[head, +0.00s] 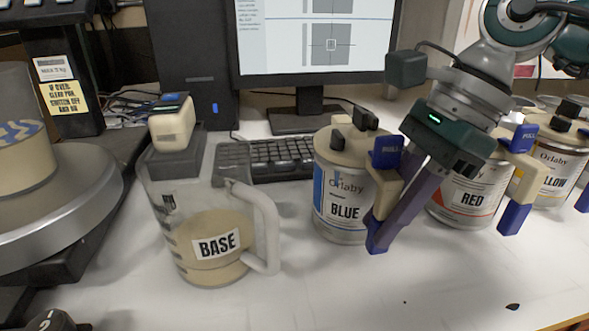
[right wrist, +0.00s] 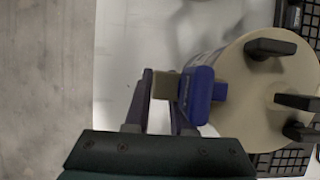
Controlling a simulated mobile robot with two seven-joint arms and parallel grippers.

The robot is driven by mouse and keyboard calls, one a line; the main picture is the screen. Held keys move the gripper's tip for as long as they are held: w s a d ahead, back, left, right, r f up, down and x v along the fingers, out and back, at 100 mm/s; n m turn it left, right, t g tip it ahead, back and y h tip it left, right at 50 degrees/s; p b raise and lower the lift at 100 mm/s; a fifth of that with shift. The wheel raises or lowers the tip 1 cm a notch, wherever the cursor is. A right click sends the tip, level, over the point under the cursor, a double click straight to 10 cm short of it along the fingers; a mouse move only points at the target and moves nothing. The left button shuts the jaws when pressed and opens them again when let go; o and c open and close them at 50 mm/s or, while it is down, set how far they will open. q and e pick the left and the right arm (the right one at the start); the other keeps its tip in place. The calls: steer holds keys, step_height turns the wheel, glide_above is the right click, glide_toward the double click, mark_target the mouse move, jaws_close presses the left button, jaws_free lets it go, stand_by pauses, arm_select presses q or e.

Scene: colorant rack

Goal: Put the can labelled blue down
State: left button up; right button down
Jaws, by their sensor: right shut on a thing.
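The can labelled BLUE (head: 345,211) stands upright in the middle of the head view, cream-lidded, with a pale handle and blue end pieces on its right side. My right gripper (head: 386,204) reaches down from the upper right and is shut on that handle. In the right wrist view the fingers (right wrist: 166,88) close around the handle beside a blue piece, with the can's lid (right wrist: 262,120) to the right. The can's base is at or very near the white table (head: 330,285); I cannot tell if it touches. My left gripper is not in view.
The BASE jug (head: 205,268) stands left of the can. The RED can (head: 462,203) and the YELLOW can (head: 545,170), its label partly hidden, stand to the right. A keyboard (head: 280,160) and monitor (head: 325,40) are behind. The table in front is mostly clear.

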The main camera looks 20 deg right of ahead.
steer(key=shift+w, duration=0.1)
steer(key=c, duration=1.2)
jaws_free()
steer(key=shift+f, duration=0.1)
steer(key=o, duration=0.4)
steer(key=shift+o, duration=0.2)
steer(key=shift+r, duration=0.3)
steer(key=b+v, duration=0.1)
steer(key=v, duration=1)
steer(key=shift+d+r, duration=0.2)
steer(key=shift+r, duration=0.15)
